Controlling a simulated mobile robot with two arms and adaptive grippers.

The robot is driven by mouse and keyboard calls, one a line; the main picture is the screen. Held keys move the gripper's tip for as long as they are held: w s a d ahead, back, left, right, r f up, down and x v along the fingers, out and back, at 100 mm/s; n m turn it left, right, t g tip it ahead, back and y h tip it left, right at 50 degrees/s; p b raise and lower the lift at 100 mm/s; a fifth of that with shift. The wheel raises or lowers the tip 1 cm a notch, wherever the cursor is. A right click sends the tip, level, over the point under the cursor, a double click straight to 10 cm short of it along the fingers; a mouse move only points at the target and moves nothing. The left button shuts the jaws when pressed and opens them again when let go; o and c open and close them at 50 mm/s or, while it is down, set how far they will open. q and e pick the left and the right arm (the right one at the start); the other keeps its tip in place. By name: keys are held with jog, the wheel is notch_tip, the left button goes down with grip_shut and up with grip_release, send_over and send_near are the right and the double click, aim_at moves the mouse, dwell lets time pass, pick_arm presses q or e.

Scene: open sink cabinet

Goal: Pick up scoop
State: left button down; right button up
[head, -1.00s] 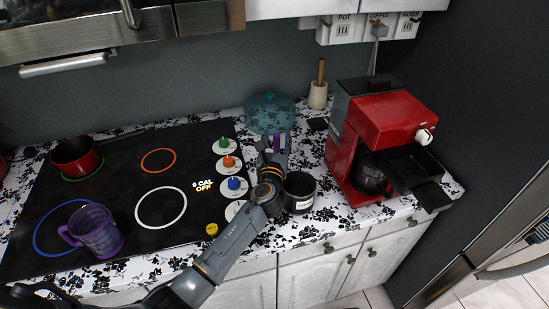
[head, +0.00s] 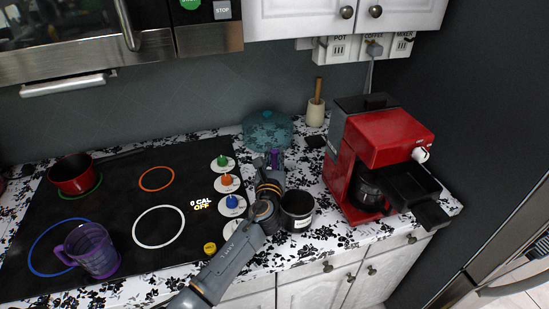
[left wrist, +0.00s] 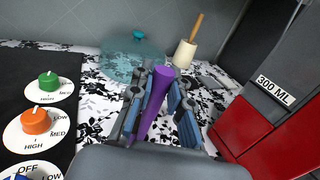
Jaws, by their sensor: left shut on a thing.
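A purple handle, which looks like the scoop's (left wrist: 156,98), stands upright but tilted between the fingers of my left gripper (left wrist: 158,112) in the left wrist view. The blue-padded fingers are shut on it from both sides. Its lower end is hidden by the gripper. In the head view, a little of the purple scoop (head: 276,157) shows at the tip of my left gripper (head: 273,168), over the patterned counter between the stove and the coffee maker. My right gripper is not in view.
A dark canister (head: 297,211) stands close to the right of my left wrist. A red coffee maker (head: 390,138) is farther right. A teal glass vessel (head: 267,131) and a utensil crock (head: 315,113) stand behind. The stove (head: 120,225) holds a purple mug (head: 92,249) and red pot (head: 73,175).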

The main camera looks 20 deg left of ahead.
aim_at(276, 153)
pick_arm(q)
notch_tip(276, 153, up, 2)
jog(key=shift+r+p, duration=0.1)
jog(key=shift+p, duration=0.2)
jog(key=shift+s+d+r, duration=0.25)
jog(key=shift+r, duration=0.35)
jog(key=s+d+r, duration=0.8)
jog(key=s+r, duration=0.1)
jog(key=s, duration=0.1)
jog(key=shift+s+b, duration=0.3)
jog(key=shift+b, duration=0.05)
jog(key=shift+s+f, duration=0.1)
